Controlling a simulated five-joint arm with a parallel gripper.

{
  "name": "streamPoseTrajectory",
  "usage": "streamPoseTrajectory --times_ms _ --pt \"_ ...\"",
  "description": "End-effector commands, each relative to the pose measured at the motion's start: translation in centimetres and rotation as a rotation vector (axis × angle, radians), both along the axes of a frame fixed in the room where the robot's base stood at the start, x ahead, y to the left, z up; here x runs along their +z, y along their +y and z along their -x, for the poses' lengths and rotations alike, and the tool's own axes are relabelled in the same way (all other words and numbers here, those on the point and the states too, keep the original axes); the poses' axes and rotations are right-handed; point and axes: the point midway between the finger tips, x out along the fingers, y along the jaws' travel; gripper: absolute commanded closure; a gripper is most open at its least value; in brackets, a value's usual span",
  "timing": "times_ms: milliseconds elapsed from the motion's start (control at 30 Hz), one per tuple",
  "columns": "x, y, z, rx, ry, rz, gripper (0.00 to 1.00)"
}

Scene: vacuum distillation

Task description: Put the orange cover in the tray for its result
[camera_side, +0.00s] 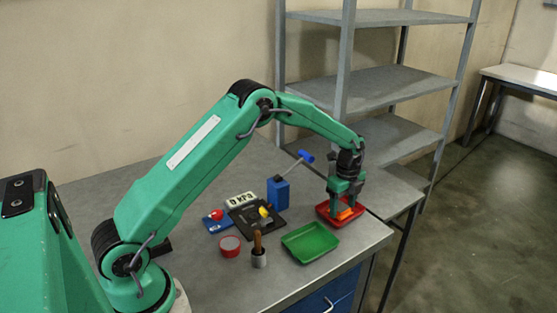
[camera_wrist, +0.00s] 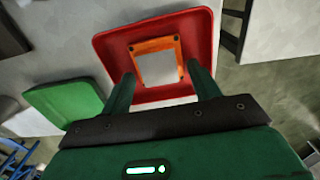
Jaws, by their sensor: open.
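The orange cover is a square frame with a pale opening; it lies in the red tray and shows in the wrist view (camera_wrist: 151,45) and, partly, in the side view (camera_side: 346,214). The red tray (camera_wrist: 108,48) stands on the bench near its right edge, and it also shows in the side view (camera_side: 357,221). The green tray (camera_side: 311,240) is beside it, empty. My gripper (camera_wrist: 163,84) points down over the red tray with its fingers apart, one to each side of the cover's near end. Nothing shows held between them. My gripper is low at the tray in the side view (camera_side: 345,206).
Left of the trays are a blue block with a lever (camera_side: 278,191), a dark gauge plate (camera_side: 252,217), a kPa sign (camera_side: 241,199), a red round container (camera_side: 230,246) and a grey cup with a brown handle (camera_side: 258,258). A metal shelf (camera_side: 375,85) stands behind.

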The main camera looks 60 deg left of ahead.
Motion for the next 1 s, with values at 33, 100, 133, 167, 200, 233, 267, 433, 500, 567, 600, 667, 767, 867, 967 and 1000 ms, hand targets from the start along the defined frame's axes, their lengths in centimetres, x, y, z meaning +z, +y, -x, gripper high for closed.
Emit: streamPoseTrajectory --times_ms 33,100,133,167,200,233,267,433,500,567,600,667,767,867,967,1000 --pt "0.1 0.0 0.0 0.000 -0.001 0.000 0.39" --pt "0.3 0.0 0.0 0.000 -0.001 0.000 0.39" --pt "0.5 0.0 0.0 0.000 -0.002 0.000 0.39" --pt "0.6 0.0 0.0 0.000 -0.002 0.000 0.39" --pt "0.9 0.0 -0.1 0.000 -0.003 0.000 0.39" --pt "1.1 0.0 -0.1 0.000 -0.003 0.000 0.39" --pt "1.4 0.0 -0.1 0.000 -0.003 0.000 0.39" --pt "3.5 0.0 -0.1 0.000 -0.004 0.000 0.39" --pt "4.6 0.0 -0.1 0.000 -0.005 0.000 0.39" --pt "5.6 0.0 -0.1 0.000 -0.005 0.000 0.39" --pt "6.3 0.0 -0.1 0.000 -0.004 0.000 0.39" --pt "7.3 0.0 -0.1 0.000 -0.004 0.000 0.39" --pt "8.9 0.0 -0.1 0.000 -0.004 0.000 0.39" --pt "10.2 0.0 -0.1 0.000 -0.004 0.000 0.39" --pt "11.2 0.0 -0.1 0.000 -0.003 0.000 0.39" --pt "11.5 0.0 -0.1 0.000 -0.002 0.000 0.39"
